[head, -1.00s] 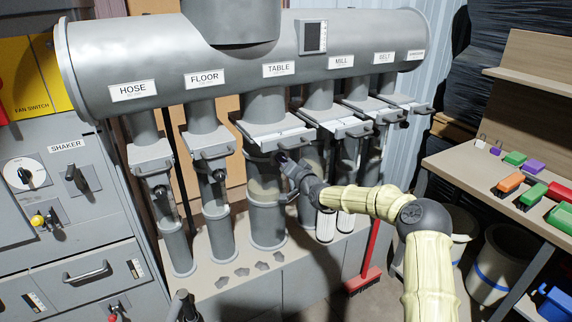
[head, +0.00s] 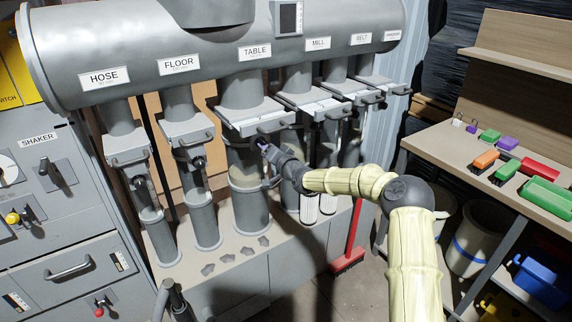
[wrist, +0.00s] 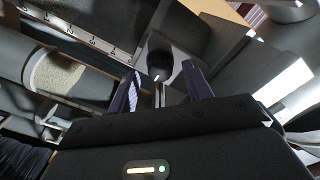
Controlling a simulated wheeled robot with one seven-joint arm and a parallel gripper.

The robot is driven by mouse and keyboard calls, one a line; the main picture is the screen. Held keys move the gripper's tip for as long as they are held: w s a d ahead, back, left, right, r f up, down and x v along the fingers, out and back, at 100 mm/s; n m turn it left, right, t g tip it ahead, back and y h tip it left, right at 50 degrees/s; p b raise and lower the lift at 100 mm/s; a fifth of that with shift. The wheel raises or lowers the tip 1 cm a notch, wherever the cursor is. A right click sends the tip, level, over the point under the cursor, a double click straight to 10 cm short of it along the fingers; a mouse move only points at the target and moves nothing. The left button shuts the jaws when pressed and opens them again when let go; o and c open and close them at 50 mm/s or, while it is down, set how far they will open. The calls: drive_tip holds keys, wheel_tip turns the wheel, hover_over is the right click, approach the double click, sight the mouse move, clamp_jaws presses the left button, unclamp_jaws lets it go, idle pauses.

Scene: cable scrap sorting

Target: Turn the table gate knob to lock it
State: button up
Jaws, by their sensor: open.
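The TABLE pipe (head: 249,92) hangs under the grey duct, with its gate plate (head: 250,117) and a handle at the front. In the wrist view the dark round gate knob (wrist: 159,63), with a small white mark, shows between and just beyond my fingertips. My gripper (head: 262,143) is just below the front of the TABLE gate. Its open jaws also show in the wrist view (wrist: 163,78), one finger on each side of the knob's line. I cannot tell whether the fingers touch the knob. In the head view the gripper hides the knob.
Neighbouring gates FLOOR (head: 187,132) and MILL (head: 303,101) stand close on either side, with protruding handles. A workbench (head: 455,150) with coloured brushes is at the right. A red broom (head: 350,258) leans below the pipes.

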drive_tip(key=v, duration=1.6)
drive_tip(key=shift+s+d, duration=0.2)
drive_tip(key=shift+s, duration=0.05)
